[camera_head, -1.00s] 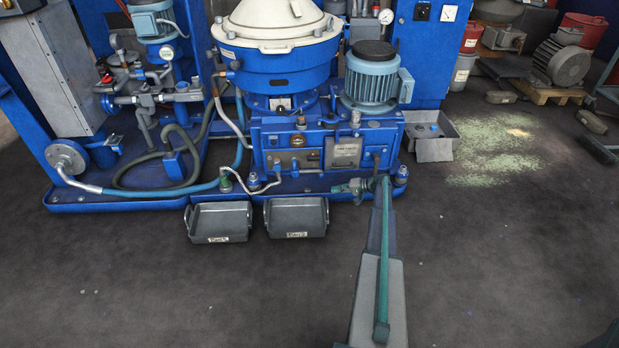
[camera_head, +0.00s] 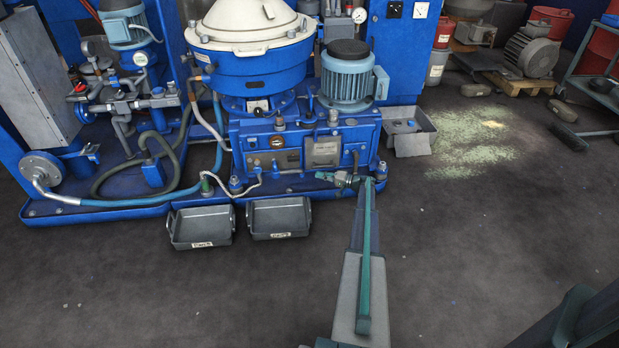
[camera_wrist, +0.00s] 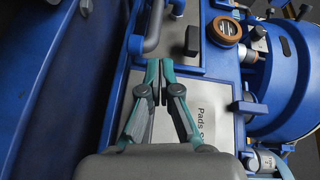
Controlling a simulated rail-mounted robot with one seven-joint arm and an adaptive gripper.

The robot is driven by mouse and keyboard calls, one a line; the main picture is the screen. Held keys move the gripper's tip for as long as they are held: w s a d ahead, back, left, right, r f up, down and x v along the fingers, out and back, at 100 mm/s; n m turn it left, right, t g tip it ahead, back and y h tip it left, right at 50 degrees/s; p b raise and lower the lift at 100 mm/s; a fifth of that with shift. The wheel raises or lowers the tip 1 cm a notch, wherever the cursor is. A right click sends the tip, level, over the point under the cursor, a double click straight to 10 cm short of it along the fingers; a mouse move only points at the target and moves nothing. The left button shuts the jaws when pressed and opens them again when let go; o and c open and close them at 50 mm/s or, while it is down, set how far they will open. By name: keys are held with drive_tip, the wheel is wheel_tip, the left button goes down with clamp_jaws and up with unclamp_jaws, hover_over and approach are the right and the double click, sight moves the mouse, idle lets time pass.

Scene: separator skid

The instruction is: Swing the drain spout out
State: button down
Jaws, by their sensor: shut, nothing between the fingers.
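A thin grey bent pipe (camera_head: 248,184), which looks like the drain spout, runs low along the front of the blue separator base, above the two trays. In the wrist view a grey bent pipe (camera_wrist: 154,28) lies just ahead of my fingertips; I take it for the same one.
Two grey trays, a left one (camera_head: 174,238) and a right one (camera_head: 251,232), stand on the floor before the skid. A dark block handle (camera_wrist: 192,40) and a brown-ringed sight glass (camera_wrist: 227,31) sit beside the pipe.

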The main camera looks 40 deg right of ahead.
sight(298, 171)
drive_tip(key=b+x, duration=0.2)
drive_tip(key=x, duration=0.7)
drive_tip(key=shift+f+b, duration=0.15)
drive_tip(key=shift+b, duration=0.25)
drive_tip(key=a, duration=0.1)
drive_tip(key=a+b, duration=0.1)
drive_tip(key=a, duration=0.2)
drive_tip(key=shift+s+a+f+b, duration=0.15)
drive_tip(key=shift+s+f+b, duration=0.15)
drive_tip(key=shift+s, duration=0.1)
idle(0.6)
drive_tip(key=v, duration=1.2)
